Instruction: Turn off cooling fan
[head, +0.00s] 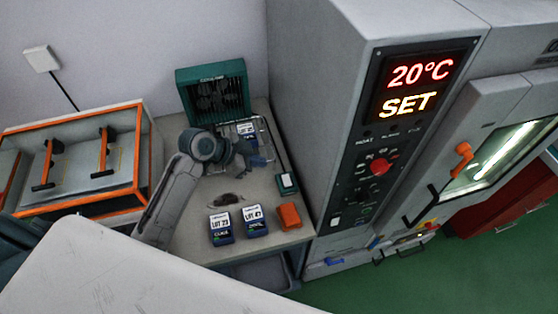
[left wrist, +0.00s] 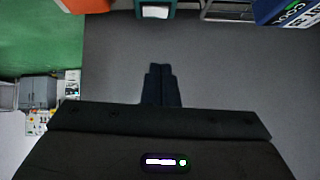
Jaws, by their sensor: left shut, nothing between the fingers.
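The cooling fan (head: 213,92) is a dark green box with round grilles at the back of the grey bench. A small green box with a pale face (head: 287,183), perhaps its switch, sits at the bench's right edge. It also shows at the top of the left wrist view (left wrist: 154,12). My left gripper (head: 248,162) is over the bench between the fan and this box. In the left wrist view my left gripper (left wrist: 161,70) is shut and empty, its tips below the green box in the picture and apart from it. My right gripper is out of view.
Two blue lot boxes (head: 221,227) (head: 255,221) and an orange block (head: 289,216) stand on the front of the bench. A wire rack (head: 266,135) holds a labelled blue box. The tall oven cabinet (head: 325,95) rises at the right. An orange-rimmed case (head: 75,160) is at left.

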